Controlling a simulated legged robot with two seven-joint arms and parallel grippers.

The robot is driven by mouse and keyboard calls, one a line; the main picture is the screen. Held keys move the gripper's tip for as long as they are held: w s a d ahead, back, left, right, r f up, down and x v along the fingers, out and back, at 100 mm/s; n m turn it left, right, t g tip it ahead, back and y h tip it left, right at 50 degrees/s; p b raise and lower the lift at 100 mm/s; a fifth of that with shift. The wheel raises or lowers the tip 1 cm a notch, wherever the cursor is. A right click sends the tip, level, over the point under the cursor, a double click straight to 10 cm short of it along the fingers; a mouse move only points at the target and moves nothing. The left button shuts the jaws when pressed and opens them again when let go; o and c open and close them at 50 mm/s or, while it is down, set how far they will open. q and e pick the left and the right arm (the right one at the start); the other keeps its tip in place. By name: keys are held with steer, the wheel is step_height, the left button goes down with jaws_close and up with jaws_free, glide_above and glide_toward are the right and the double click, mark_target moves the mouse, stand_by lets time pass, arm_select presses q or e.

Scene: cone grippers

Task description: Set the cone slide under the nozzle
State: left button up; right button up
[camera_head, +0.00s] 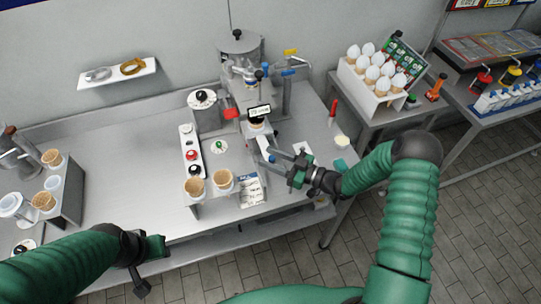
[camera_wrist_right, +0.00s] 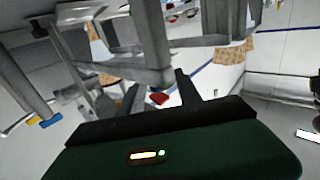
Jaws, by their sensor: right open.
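The dispensing machine (camera_head: 258,75) stands at the back of the metal table, with a small sign on its front. Its nozzle area (camera_head: 257,122) is below the sign; the nozzle tip is hard to make out. A pale grey part (camera_head: 262,142) sits just below it, perhaps the cone slide; I cannot tell for sure. My right gripper (camera_head: 268,156) is open beside this part, its fingers pointing left. In the right wrist view grey metal parts are close around it, and contact is unclear. My left gripper (camera_head: 150,262) is low at the left, over the table's front edge, with unclear jaws.
More cones and cups stand in a rack (camera_head: 72,190) at left. A box of white-topped cones (camera_head: 380,72) is on the right side table. The table's left middle is clear.

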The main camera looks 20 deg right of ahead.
steer(key=shift+w+a, duration=0.1)
steer(key=shift+d, duration=0.35)
steer(key=c, duration=0.5)
steer(key=shift+a, duration=0.15)
jaws_close()
stand_by(0.4)
